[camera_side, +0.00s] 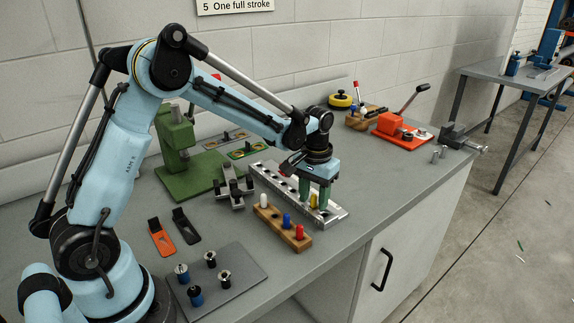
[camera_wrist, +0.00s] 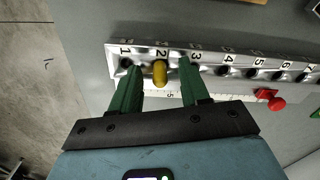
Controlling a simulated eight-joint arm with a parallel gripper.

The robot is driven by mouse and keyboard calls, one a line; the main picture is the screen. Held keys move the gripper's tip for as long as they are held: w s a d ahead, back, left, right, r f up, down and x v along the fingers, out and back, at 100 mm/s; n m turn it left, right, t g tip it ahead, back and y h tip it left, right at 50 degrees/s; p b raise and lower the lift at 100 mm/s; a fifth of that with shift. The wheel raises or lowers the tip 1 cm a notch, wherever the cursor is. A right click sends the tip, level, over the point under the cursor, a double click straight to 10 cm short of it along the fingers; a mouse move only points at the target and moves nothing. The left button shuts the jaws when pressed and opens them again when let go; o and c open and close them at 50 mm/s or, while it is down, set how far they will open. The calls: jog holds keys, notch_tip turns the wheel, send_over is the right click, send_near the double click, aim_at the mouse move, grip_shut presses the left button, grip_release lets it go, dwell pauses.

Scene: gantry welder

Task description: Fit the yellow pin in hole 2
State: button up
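The yellow pin (camera_wrist: 160,73) stands at the number 2 position of the silver numbered hole plate (camera_wrist: 209,57) and hides hole 2. Its lower end is out of sight, so its depth cannot be told. My gripper (camera_wrist: 159,66) is open, with one green finger on each side of the pin and a visible gap to both. In the side view my gripper (camera_side: 315,200) is low over the near right end of the plate (camera_side: 335,217), with the yellow pin (camera_side: 313,201) partly hidden between the fingers. Holes 4 to 6 look empty.
A wooden block (camera_side: 274,216) in front of the plate holds white (camera_side: 263,200), blue (camera_side: 287,220) and red (camera_side: 299,232) pins. A dark fixture (camera_side: 232,188) and a green press (camera_side: 185,170) stand to the left. An orange tool (camera_side: 398,128) sits at the back right.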

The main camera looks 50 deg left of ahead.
notch_tip(320, 180, up, 12)
jog(key=s+d+m+t, duration=0.3)
jog(key=s+t, duration=0.4)
jog(key=s, duration=0.9)
jog(key=shift+f, duration=0.35)
